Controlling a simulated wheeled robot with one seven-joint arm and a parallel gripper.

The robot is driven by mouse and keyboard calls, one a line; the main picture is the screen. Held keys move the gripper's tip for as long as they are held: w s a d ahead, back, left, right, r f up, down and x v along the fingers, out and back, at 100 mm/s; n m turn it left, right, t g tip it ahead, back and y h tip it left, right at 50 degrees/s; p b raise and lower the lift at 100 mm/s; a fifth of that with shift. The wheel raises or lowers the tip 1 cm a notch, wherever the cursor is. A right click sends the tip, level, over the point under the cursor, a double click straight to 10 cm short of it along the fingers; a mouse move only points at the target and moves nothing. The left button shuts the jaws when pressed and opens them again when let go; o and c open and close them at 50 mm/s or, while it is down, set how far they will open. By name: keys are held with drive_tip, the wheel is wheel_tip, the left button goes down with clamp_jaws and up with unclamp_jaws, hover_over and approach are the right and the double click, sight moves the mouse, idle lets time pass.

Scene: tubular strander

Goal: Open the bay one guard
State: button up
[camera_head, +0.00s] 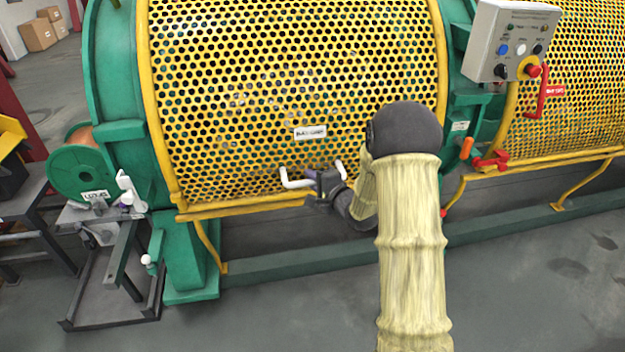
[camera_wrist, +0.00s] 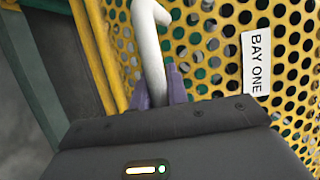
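The bay one guard (camera_head: 290,70) is a curved yellow perforated panel in a yellow frame, lying down over the green machine. Its label (camera_head: 310,132) shows in the head view, and the label reads BAY ONE in the wrist view (camera_wrist: 256,63). A white bar handle (camera_head: 290,182) sits low on the guard, and it also shows in the wrist view (camera_wrist: 149,40). My gripper (camera_head: 312,176) is at this handle. In the wrist view its purple fingers (camera_wrist: 158,88) lie close on both sides of the bar and look shut on it. My forearm hides the guard's lower right part.
A grey control box (camera_head: 511,40) stands right of the guard, with a red handle (camera_head: 492,160) and an orange grip (camera_head: 466,148) below it. A second yellow guard (camera_head: 580,90) is farther right. A green spool (camera_head: 82,172) and a low stand are at left. The floor in front is clear.

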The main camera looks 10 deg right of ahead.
clamp_jaws()
drive_tip(key=shift+r, duration=0.1)
